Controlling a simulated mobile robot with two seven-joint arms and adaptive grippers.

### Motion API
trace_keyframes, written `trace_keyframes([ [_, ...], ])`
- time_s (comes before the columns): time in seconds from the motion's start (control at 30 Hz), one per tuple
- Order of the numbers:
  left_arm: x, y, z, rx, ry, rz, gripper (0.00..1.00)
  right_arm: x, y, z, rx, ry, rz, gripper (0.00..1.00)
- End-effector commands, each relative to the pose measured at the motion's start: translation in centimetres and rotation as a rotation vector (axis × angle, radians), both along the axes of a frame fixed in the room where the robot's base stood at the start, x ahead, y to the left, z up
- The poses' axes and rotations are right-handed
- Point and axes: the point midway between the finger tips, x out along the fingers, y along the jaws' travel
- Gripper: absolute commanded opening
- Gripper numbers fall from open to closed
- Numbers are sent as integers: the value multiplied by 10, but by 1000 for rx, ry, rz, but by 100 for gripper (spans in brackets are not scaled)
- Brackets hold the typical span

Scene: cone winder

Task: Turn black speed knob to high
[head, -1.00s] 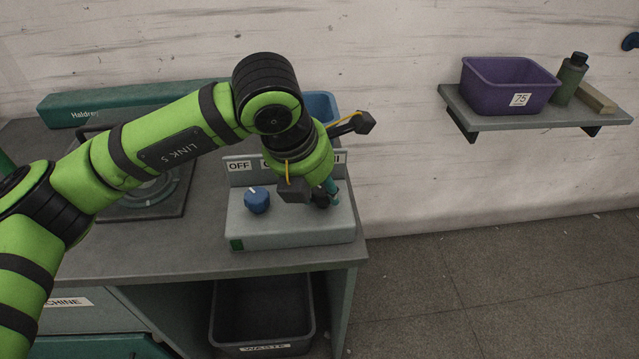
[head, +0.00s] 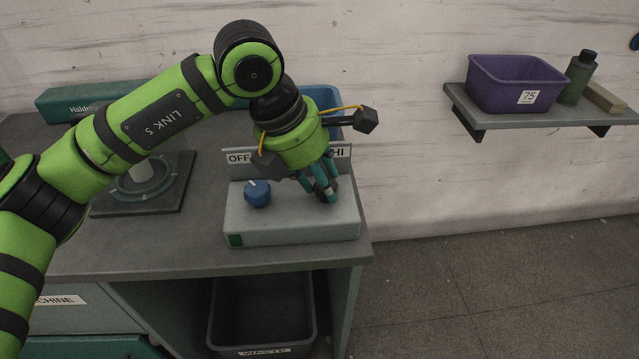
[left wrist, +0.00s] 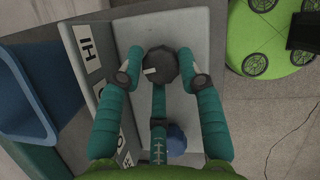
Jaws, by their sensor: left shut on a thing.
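The black speed knob (left wrist: 161,61) sits on top of the grey control box (head: 290,232). In the left wrist view it is between my left gripper's (left wrist: 160,76) teal fingers, and its white mark faces the label side. In the head view my left gripper (head: 327,192) reaches down onto the right part of the box, and its fingers largely hide the knob. The gripper is shut on the knob. The HI label (left wrist: 85,43) is on the upright label strip behind it; the middle label is partly hidden. My right gripper is not in view.
A blue knob (head: 257,195) stands on the same box, left of the gripper, near the OFF label (head: 238,157). A blue bin (head: 330,112) stands behind the box. A wall shelf (head: 540,118) at right holds a purple bin (head: 510,83). A waste bin (head: 262,310) is below the table.

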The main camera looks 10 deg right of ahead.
Motion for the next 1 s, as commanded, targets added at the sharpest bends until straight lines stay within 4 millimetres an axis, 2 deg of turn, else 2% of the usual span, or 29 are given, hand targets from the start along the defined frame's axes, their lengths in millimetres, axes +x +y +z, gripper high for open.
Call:
trace_keyframes([
  [0.6, 1, -5, 5, -17, -5, -557, 4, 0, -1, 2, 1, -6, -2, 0],
  [1.0, 1, -6, 4, -16, -6, -752, 4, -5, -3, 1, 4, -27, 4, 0],
])
